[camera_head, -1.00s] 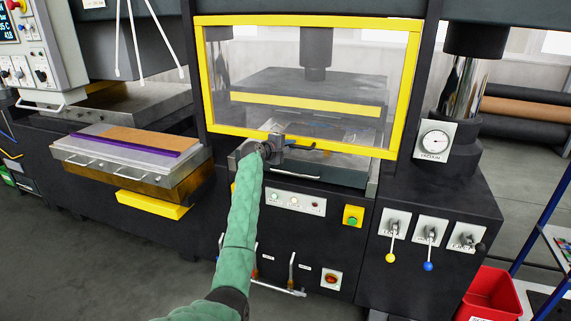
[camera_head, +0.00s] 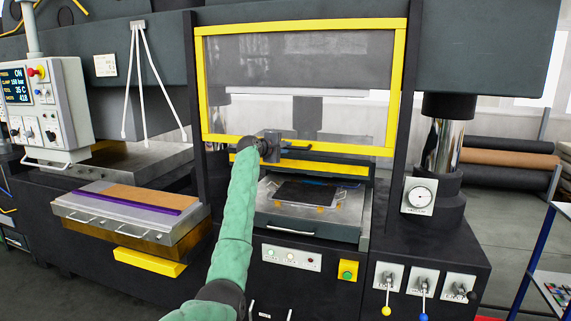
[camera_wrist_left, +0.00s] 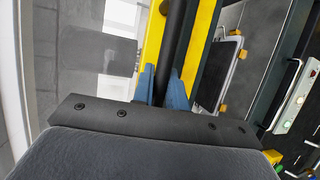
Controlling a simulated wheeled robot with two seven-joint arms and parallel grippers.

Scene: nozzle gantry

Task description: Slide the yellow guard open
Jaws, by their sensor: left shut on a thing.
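The yellow guard (camera_head: 398,90) is a yellow frame around a clear pane on the front of the press. It is raised, and an open gap shows below its bottom rail. A dark handle bar (camera_head: 300,148) runs along that rail. My left gripper (camera_head: 280,149) is at the bar. In the left wrist view, the blue fingers of my left gripper (camera_wrist_left: 161,88) are shut on the black handle bar (camera_wrist_left: 176,35), beside the yellow frame (camera_wrist_left: 203,45). My right gripper is not in either view.
Below the guard, a dark plate lies on the press bed (camera_head: 345,230). A side table (camera_head: 75,213) with an orange-brown sheet stands to the left. A gauge (camera_head: 419,197) and several levers are to the right. A control box (camera_head: 68,100) hangs at the upper left.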

